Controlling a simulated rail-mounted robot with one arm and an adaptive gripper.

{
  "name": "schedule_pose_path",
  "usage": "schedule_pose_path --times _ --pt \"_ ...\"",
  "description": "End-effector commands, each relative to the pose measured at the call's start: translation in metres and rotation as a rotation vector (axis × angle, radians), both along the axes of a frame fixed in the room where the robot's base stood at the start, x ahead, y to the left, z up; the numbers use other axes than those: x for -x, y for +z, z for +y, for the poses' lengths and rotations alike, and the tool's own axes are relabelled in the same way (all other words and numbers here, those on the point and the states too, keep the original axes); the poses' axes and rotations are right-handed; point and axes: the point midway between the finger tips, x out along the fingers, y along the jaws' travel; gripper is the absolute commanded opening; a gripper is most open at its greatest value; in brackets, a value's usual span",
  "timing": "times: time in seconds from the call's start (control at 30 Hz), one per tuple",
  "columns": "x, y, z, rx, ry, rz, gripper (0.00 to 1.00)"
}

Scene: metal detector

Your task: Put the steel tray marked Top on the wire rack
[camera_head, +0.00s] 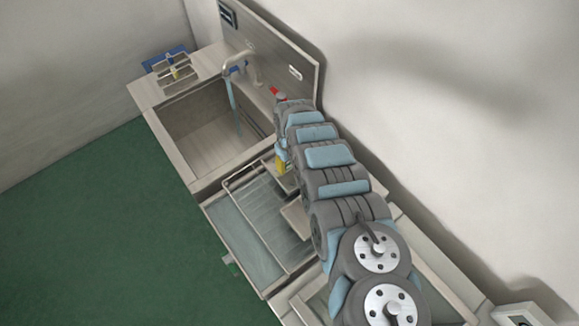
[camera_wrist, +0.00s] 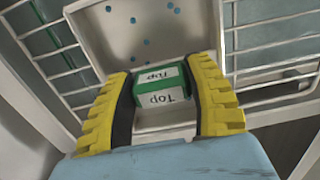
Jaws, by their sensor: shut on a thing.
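The steel tray (camera_wrist: 112,35) is a pale, shallow tray with several blue spots on its floor. A green and white block marked Top (camera_wrist: 162,88) is at its near end. My gripper (camera_wrist: 167,82) has its yellow fingers on both sides of this block and is shut on it. The wire rack (camera_wrist: 270,45) shows beside and behind the tray; I cannot tell whether the tray touches it. In the head view the rack (camera_head: 231,188) lies over the basin below the sink, and my arm hides part of it. A yellow part of my gripper (camera_head: 280,164) shows at the rack's far right.
A deep sink (camera_head: 205,130) with a tap (camera_head: 240,62) lies beyond the rack. A red-topped bottle (camera_head: 275,92) stands by the back wall, close to my arm. A small wire holder (camera_head: 173,72) is at the far left corner. The rack's left part looks clear.

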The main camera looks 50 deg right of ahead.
Motion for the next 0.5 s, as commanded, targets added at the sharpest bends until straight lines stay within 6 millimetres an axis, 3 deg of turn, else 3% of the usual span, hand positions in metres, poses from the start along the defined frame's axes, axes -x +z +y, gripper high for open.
schedule_pose_path --times 0.4,0.43,0.5 --pt "-0.0014 -0.0031 -0.001 0.002 0.0 -0.003 0.14" --pt "-0.0012 -0.0033 -0.0011 0.002 0.0 -0.003 0.57" --pt "-0.0011 -0.0026 -0.0012 0.002 0.0 -0.003 0.77"
